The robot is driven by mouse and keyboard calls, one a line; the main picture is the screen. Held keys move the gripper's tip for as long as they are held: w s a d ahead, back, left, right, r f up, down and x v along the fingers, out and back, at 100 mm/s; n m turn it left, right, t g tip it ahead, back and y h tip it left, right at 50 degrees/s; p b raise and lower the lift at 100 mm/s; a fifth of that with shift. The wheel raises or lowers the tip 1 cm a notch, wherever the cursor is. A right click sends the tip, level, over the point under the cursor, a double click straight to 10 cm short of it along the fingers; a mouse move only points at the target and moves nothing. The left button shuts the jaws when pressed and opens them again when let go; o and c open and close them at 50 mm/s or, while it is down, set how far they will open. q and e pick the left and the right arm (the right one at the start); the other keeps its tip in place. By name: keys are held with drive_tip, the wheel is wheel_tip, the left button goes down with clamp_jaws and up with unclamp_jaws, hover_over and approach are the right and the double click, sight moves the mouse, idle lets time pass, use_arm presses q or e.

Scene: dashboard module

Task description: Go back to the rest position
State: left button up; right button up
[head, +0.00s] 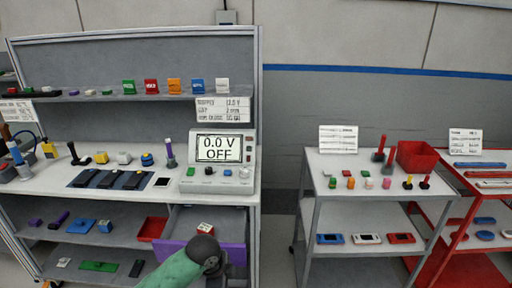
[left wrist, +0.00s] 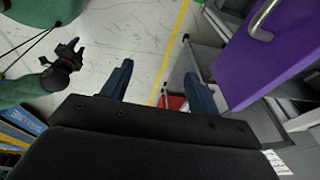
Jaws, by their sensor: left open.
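My left gripper (head: 238,274) shows at the bottom of the head view, partly cut off, in front of the purple drawer front (head: 218,252). In the left wrist view its two dark blue fingers are spread apart, with nothing between them (left wrist: 160,88). The drawer is pulled out, and its purple front with a silver handle also shows in the left wrist view (left wrist: 268,62), to the right of the fingers and apart from them. A second gripper, my right one (left wrist: 68,52), shows small at the upper left of the left wrist view. Its jaw opening is unclear.
A workbench (head: 120,197) carries a display unit reading 0.0 V OFF (head: 218,149) and several knobs and switches. A red-and-white block (head: 205,228) sits in the open drawer. A white cart (head: 325,196) and a red cart (head: 462,180) stand right. Bare floor (left wrist: 140,30) lies beyond the fingers.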

use_arm(q)
drive_tip(key=s+a+f+n+t, duration=0.1)
drive_tip(key=s+f+n+t, duration=0.15)
drive_tip(key=s+n, duration=0.6)
drive_tip(key=s+a+f+n+y, duration=0.3)
drive_tip(key=s+a+n, duration=0.5)
drive_tip(key=s+a, duration=0.6)
drive_tip(key=s+d+f+g, duration=0.1)
drive_tip(key=s+d+f, duration=0.1)
drive_tip(key=f, duration=0.9)
drive_tip(key=s+d+f+g, duration=0.1)
drive_tip(key=d+f, duration=0.1)
drive_tip(key=f, duration=1)
drive_tip(key=s+d+f+g, duration=0.1)
drive_tip(key=s+d+f, duration=0.1)
drive_tip(key=f, duration=1)
drive_tip(key=shift+s+d+h, duration=0.25)
drive_tip(key=shift+s+h, duration=0.1)
drive_tip(key=shift+h, duration=0.05)
use_arm(e)
drive_tip(key=shift+a, duration=0.1)
drive_tip(key=shift+d, duration=0.4)
use_arm(q)
drive_tip(key=shift+c, duration=0.4)
use_arm(e)
drive_tip(key=shift+a, duration=0.1)
